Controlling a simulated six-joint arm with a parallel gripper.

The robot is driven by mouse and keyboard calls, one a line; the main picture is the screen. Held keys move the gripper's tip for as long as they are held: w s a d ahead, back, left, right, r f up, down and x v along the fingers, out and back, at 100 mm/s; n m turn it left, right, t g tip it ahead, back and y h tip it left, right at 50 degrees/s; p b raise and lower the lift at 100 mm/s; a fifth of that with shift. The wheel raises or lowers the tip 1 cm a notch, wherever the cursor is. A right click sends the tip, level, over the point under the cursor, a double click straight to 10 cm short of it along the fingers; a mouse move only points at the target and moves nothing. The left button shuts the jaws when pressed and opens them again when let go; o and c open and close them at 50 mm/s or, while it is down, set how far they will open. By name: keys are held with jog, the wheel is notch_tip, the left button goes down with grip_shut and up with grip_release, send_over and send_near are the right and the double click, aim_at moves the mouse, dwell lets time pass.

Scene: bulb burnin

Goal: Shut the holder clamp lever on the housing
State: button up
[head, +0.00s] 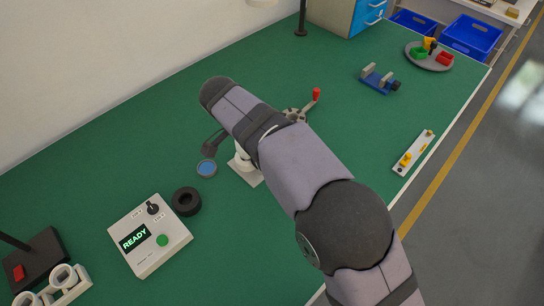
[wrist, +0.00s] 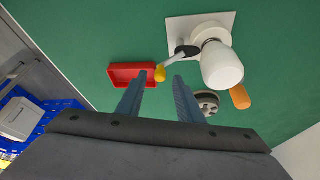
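The white housing (wrist: 220,62) stands on a pale square base plate (wrist: 185,28) in the wrist view. In the head view only part of the base (head: 246,172) shows beside my arm. The clamp lever (wrist: 178,60) has a dark pivot at the housing, a metal rod and a yellow knob (wrist: 160,74). The rod points away from the housing, towards my gripper. My gripper (wrist: 157,82) is open, with its blue fingers apart. The knob appears between the fingertips; I cannot tell how far beyond them it is. The lever is hidden in the head view.
A red tray (wrist: 130,74) lies left of the lever. A grey wheel (wrist: 208,104) and an orange handle (wrist: 240,97) are near the housing. In the head view, a READY control box (head: 150,235), a black ring (head: 187,201) and a blue disc (head: 207,168) lie nearby.

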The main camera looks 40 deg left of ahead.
jog(key=v, duration=0.6)
dwell(0.4)
jog(key=w+d+n+g+p, duration=0.1)
jog(key=w+d, duration=0.4)
jog(key=d, duration=0.3)
jog(key=w+d+g+p, duration=0.1)
jog(key=w+d+p, duration=0.1)
jog(key=w+d, duration=0.5)
jog(key=w+d+n+g+p, duration=0.1)
jog(key=w+d, duration=0.2)
jog(key=d, duration=0.7)
jog(key=s+d+f+p, duration=0.1)
jog(key=s+d, duration=0.3)
jog(key=d, duration=0.4)
jog(key=s+d+f+g+p, duration=0.1)
jog(key=s+d, duration=0.3)
jog(key=d, duration=0.4)
jog(key=s+d+f+n+y+p, duration=0.1)
jog(key=s+d, duration=0.3)
jog(key=d, duration=0.4)
jog(key=shift+d+p, duration=0.3)
jog(key=shift+p, duration=0.2)
